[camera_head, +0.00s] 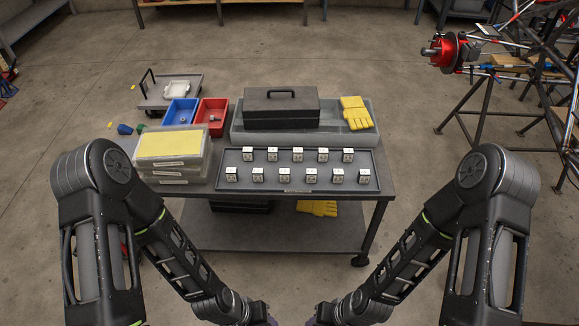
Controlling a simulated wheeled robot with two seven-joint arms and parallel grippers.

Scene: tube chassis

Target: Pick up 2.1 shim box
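Several small pale shim boxes stand in two rows on a dark shallow tray (227,155) on the cart top. One is a back-row box (272,154) and another is a front-row box (284,174). Their labels are too small to read, so I cannot tell which is 2.1. Both of my arms reach down to the bottom edge of the view, in front of the cart. The grippers at their ends are cut off by the frame. Neither arm touches the tray or boxes.
Stacked clear cases (172,165) stand left of the tray, with a blue bin (180,112) and red bin (213,113) behind. A black toolbox (281,108) and yellow gloves (356,112) lie behind the tray. A tube chassis (480,100) stands at right.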

